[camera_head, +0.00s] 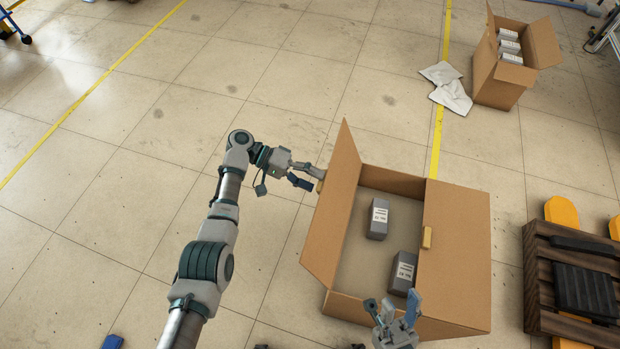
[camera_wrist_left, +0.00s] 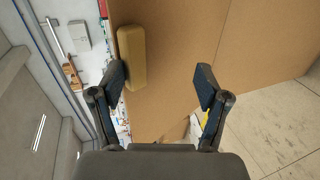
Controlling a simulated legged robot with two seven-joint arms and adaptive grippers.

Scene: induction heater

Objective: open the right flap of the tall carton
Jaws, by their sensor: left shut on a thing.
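The tall brown carton (camera_head: 388,180) stands open-topped in the head view, with two grey labelled boxes (camera_head: 378,218) (camera_head: 403,272) inside. Its right flap (camera_head: 457,250) lies flat over the right side, with a tan handle (camera_head: 427,238) on its inner edge. The left flap (camera_head: 335,215) is raised and leans outward. My right gripper (camera_head: 392,307) is open and empty near the carton's front edge.
A smaller open carton (camera_head: 497,88) holding white-topped boxes stands at the back right, with crumpled white sheets (camera_head: 447,88) beside it. A dark wooden pallet-like stand (camera_head: 575,275) with yellow parts is at the right. The floor left of the carton is mostly clear.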

